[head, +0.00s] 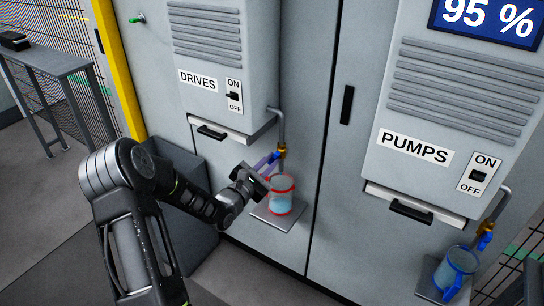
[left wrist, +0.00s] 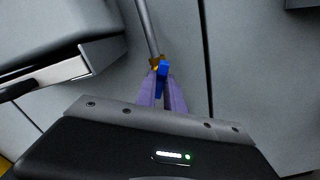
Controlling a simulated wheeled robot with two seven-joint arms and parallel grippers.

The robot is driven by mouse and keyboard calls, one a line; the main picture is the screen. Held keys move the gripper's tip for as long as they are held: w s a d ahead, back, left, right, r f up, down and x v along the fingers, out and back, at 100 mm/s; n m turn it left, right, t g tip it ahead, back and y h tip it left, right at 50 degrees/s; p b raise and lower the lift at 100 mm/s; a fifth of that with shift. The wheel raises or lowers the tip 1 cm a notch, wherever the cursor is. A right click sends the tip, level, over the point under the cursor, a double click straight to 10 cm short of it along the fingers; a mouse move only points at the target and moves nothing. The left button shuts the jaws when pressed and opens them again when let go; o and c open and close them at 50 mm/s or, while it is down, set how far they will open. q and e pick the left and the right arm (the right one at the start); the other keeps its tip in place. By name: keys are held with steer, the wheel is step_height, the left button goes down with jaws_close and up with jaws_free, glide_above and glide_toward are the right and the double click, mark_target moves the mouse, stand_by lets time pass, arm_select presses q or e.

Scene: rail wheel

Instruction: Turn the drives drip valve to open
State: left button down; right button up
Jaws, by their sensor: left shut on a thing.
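The drives drip valve (head: 282,149) is a brass fitting with a blue handle at the lower end of a grey pipe, below the cabinet labelled DRIVES. My left gripper (head: 274,159) reaches it from the left with its purple fingers. In the left wrist view the blue handle (left wrist: 162,69) sits between the two purple fingertips, just below the brass body (left wrist: 154,61). The left gripper is shut on this handle. The fingers partly hide the handle, so its exact angle is hard to tell. My right gripper is not in view.
A clear red-rimmed jug (head: 282,196) with bluish liquid stands on a small shelf (head: 262,215) under the drives valve, close to my gripper. At right, the PUMPS cabinet has a similar blue-handled valve (head: 485,240) above a blue jug (head: 456,272). A grey table (head: 50,62) stands far left.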

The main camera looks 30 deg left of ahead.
arm_select(q)
steer(key=shift+f+n, duration=0.1)
steer(key=shift+n, duration=0.6)
steer(key=shift+p, duration=0.3)
steer(key=shift+n+p, duration=0.4)
steer(key=shift+n, duration=0.1)
steer(key=n+p, duration=0.1)
steer(key=n, duration=0.2)
steer(key=shift+p, duration=0.4)
steer(key=c, duration=1.8)
jaws_free()
steer(key=shift+c, duration=0.2)
steer(key=o, duration=0.5)
steer(key=shift+s, duration=0.1)
